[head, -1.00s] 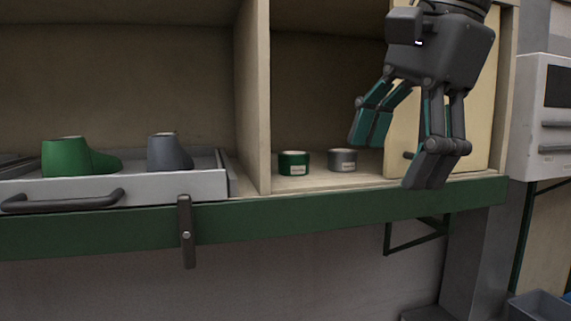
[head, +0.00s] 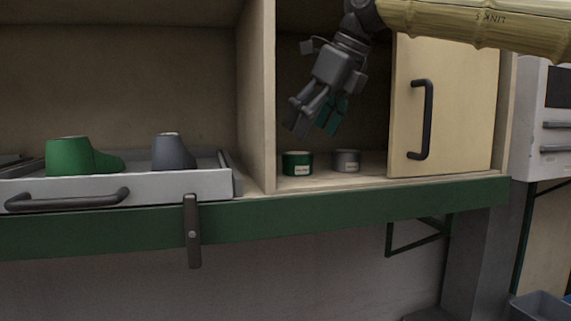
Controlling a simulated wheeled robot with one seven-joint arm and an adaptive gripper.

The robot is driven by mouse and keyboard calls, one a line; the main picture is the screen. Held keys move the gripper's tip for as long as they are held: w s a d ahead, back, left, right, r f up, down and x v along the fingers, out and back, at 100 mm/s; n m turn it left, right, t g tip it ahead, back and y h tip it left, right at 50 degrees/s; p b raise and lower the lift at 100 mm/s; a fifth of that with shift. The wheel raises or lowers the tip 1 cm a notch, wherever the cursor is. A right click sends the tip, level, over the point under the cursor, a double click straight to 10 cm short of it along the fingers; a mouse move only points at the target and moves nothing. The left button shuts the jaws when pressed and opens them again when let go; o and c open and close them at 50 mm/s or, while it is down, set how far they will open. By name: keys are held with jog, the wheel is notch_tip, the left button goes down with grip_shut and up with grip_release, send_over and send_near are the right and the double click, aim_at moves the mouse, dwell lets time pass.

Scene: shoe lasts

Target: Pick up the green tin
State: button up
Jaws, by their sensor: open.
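The green tin (head: 297,163) is a short round tin with a pale label, standing on the cubby floor near the left divider. My gripper (head: 316,125) is open and empty. In the picture it is above and slightly right of the green tin, pointing down, with a clear gap between them. One finger pad shows teal. Nothing hides the tin.
A grey tin (head: 346,161) stands just right of the green one. A wooden divider (head: 256,100) is on the left, and a wooden door (head: 455,110) with a dark handle covers the right. A tray (head: 150,188) at left holds a green shoe last (head: 75,157) and a grey one (head: 172,152).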

aim_at(298, 153)
jog(key=shift+w+a+f, duration=0.35)
jog(key=shift+f, duration=0.2)
jog(key=p+x, duration=0.3)
jog(key=x, duration=0.2)
jog(key=shift+w+a+f, duration=0.1)
jog(key=shift+a+f, duration=0.05)
jog(key=shift+f, duration=0.25)
jog(key=c, duration=1.1)
jog(key=shift+c, duration=0.2)
jog(key=shift+r, duration=0.15)
